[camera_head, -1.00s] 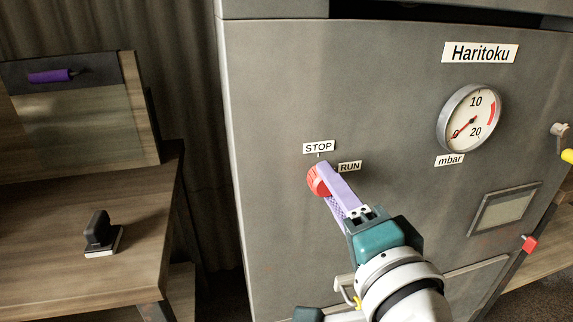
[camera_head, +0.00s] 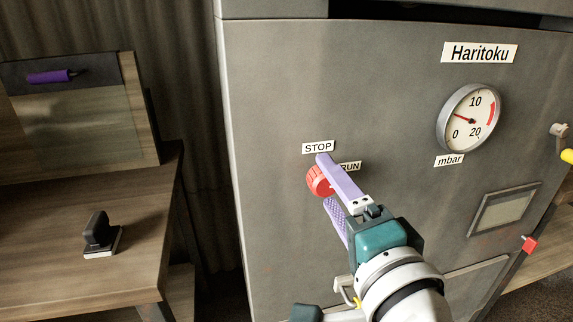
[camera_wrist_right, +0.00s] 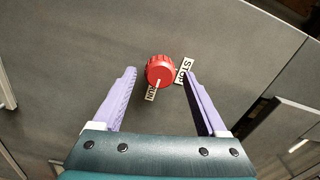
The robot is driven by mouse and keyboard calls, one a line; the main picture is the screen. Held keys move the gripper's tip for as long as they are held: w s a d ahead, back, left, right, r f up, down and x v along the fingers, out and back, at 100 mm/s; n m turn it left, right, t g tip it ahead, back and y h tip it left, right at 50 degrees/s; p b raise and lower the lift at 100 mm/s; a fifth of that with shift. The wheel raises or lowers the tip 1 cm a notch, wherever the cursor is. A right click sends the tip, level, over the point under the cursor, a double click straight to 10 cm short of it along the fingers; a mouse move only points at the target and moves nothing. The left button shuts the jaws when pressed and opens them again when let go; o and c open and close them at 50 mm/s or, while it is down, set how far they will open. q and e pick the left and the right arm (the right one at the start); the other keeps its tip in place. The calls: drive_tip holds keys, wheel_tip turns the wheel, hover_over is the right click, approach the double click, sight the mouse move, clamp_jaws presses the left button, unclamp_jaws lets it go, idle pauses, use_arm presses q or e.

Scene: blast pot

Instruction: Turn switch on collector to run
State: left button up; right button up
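The red round switch (camera_head: 318,181) sits on the grey front of the collector (camera_head: 285,90), below the STOP label (camera_head: 318,147). The RUN label (camera_head: 350,166) is partly hidden by a finger. In the right wrist view the switch (camera_wrist_right: 160,71) has a white mark pointing to the RUN label (camera_wrist_right: 151,93); the STOP label (camera_wrist_right: 185,70) is to its right. My right gripper (camera_head: 325,181) is open, with its purple fingers on either side of the switch and gaps between. It also shows in the right wrist view (camera_wrist_right: 160,74).
A round mbar gauge (camera_head: 469,118) on the collector has its red needle above 0. A wooden bench (camera_head: 120,225) with a black-handled block (camera_head: 100,235) stands at the left. A grey-framed panel (camera_head: 503,209) is at the lower right of the collector front.

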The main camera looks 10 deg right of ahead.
drive_tip(key=shift+s, duration=0.1)
drive_tip(key=s, duration=0.9)
drive_tip(key=shift+s+d, duration=0.15)
drive_tip(key=shift+s, duration=0.25)
